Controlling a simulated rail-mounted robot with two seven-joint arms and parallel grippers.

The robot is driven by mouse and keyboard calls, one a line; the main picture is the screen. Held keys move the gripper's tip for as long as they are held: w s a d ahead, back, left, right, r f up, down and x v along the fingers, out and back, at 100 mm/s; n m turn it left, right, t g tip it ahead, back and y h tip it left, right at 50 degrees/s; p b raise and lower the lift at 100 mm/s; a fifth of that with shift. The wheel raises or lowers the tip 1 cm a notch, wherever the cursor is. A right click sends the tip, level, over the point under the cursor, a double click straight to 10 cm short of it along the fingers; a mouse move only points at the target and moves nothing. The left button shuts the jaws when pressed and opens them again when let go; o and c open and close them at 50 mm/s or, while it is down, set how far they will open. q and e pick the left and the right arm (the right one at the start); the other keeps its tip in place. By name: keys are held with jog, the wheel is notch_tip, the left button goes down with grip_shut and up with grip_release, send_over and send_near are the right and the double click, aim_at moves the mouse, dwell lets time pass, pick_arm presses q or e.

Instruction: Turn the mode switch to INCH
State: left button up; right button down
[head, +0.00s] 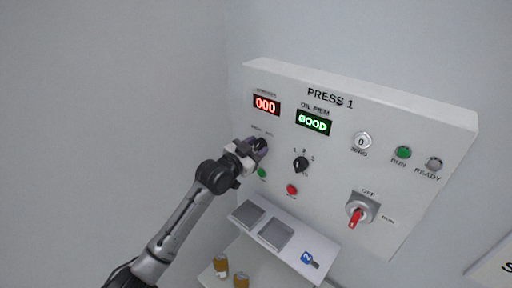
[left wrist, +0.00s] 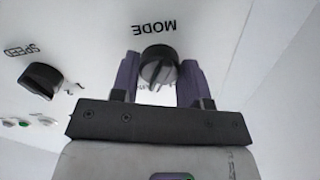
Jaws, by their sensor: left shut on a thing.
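The mode switch is a dark round knob (left wrist: 158,68) under the label MODE, which reads upside down in the left wrist view. My left gripper (left wrist: 160,78) has its two purple fingers on either side of the knob, shut on it. In the head view my left gripper (head: 259,146) is at the left part of the PRESS 1 panel (head: 340,130), below the red display. It hides the knob there. My right gripper is not in view.
A black speed knob (head: 300,164) is right of my gripper. A green button (head: 262,173) and a red button (head: 291,189) are below. A red-handled switch (head: 355,217) is at right. A shelf (head: 255,233) with grey pads and a blue tag (head: 307,258) juts out underneath.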

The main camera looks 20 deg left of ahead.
pick_arm(q)
jog(key=n+p, duration=0.3)
jog(key=n, duration=0.2)
jog(key=shift+r, duration=0.15)
jog(key=n+p, duration=0.3)
jog(key=n, duration=0.3)
jog(key=shift+n, duration=0.3)
dwell(0.4)
jog(key=o, duration=0.9)
jog(key=shift+s, duration=0.1)
